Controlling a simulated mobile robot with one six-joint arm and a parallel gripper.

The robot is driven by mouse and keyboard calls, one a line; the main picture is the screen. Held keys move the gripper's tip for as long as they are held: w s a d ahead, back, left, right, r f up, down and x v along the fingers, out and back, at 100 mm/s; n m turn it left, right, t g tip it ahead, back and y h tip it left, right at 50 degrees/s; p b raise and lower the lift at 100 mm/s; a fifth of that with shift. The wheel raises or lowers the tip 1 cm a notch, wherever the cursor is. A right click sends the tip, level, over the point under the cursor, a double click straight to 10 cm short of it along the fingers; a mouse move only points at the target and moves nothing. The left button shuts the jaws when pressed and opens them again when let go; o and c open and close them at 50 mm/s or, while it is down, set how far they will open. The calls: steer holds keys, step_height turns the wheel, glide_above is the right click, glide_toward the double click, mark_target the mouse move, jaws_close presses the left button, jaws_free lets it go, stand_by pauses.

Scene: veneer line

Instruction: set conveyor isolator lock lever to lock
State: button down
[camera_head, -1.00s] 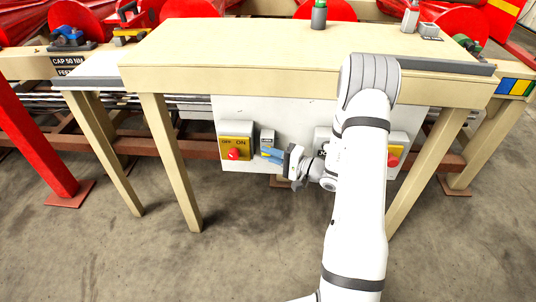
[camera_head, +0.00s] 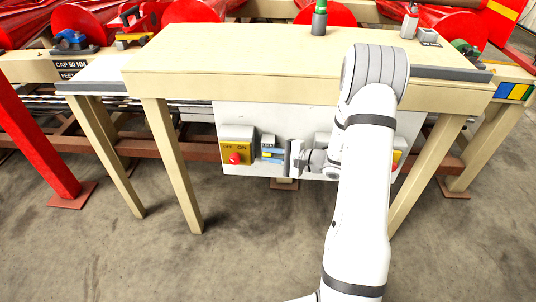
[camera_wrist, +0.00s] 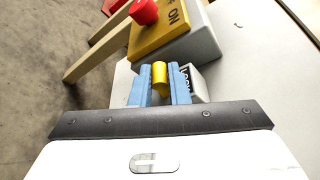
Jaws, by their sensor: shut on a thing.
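The lock lever (camera_wrist: 160,76) is yellow and shows between the two blue fingers of my gripper (camera_wrist: 160,90) in the wrist view. The fingers are shut on it. A grey block with a LOCK label (camera_head: 268,140) sits at the fingers, and the label (camera_wrist: 186,80) is partly covered by the right finger in the wrist view. The lever's exact angle is hard to tell.
A yellow OFF/ON box (camera_head: 237,146) with a red knob (camera_head: 234,158) is close left of my gripper. Another box with a red part (camera_head: 396,160) is partly behind my arm. The tan table (camera_head: 230,45) overhangs the white panel (camera_head: 290,112), and its legs stand either side.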

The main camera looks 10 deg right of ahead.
steer(key=shift+d+f, duration=0.1)
steer(key=shift+d, duration=0.05)
steer(key=c, duration=1.4)
jaws_free()
steer(key=shift+w+r, duration=0.1)
steer(key=shift+r, duration=0.15)
steer(key=shift+r, duration=0.1)
steer(key=v, duration=0.7)
steer(key=shift+s+d+f, duration=0.25)
steer(key=shift+s, duration=0.2)
